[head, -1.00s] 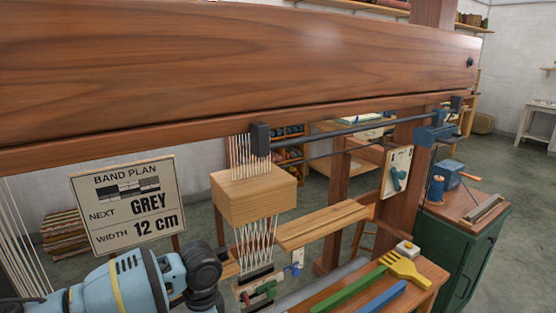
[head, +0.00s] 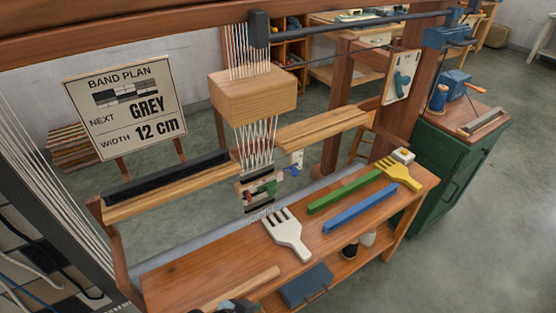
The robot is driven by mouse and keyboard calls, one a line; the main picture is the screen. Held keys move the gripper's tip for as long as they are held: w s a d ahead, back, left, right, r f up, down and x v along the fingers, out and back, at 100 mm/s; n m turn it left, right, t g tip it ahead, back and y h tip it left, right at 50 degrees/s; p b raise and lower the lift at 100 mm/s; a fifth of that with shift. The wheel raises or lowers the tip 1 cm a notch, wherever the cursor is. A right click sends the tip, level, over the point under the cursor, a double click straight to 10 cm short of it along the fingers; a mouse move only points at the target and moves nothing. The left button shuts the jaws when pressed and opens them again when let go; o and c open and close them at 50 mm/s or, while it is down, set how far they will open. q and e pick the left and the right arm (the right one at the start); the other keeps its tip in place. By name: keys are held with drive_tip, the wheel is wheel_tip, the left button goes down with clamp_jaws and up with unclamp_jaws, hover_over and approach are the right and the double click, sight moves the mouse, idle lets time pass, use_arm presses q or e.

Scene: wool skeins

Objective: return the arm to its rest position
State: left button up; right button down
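Neither gripper shows clearly in the head view. A small dark and light-blue shape is cut off by the bottom edge, left of centre. It may be part of my arm, but I cannot tell which part. A wooden loom frame with a bench (head: 185,268) fills the middle of the view. The space above the bench is clear of my arms.
A wood block (head: 253,97) hangs among white threads. A band plan sign (head: 125,105) reads GREY, 12 cm. A pale wooden stick (head: 242,288) lies near the bench front. A dark blue box (head: 305,286) sits below. A green cabinet (head: 440,190) stands right; open floor lies beyond.

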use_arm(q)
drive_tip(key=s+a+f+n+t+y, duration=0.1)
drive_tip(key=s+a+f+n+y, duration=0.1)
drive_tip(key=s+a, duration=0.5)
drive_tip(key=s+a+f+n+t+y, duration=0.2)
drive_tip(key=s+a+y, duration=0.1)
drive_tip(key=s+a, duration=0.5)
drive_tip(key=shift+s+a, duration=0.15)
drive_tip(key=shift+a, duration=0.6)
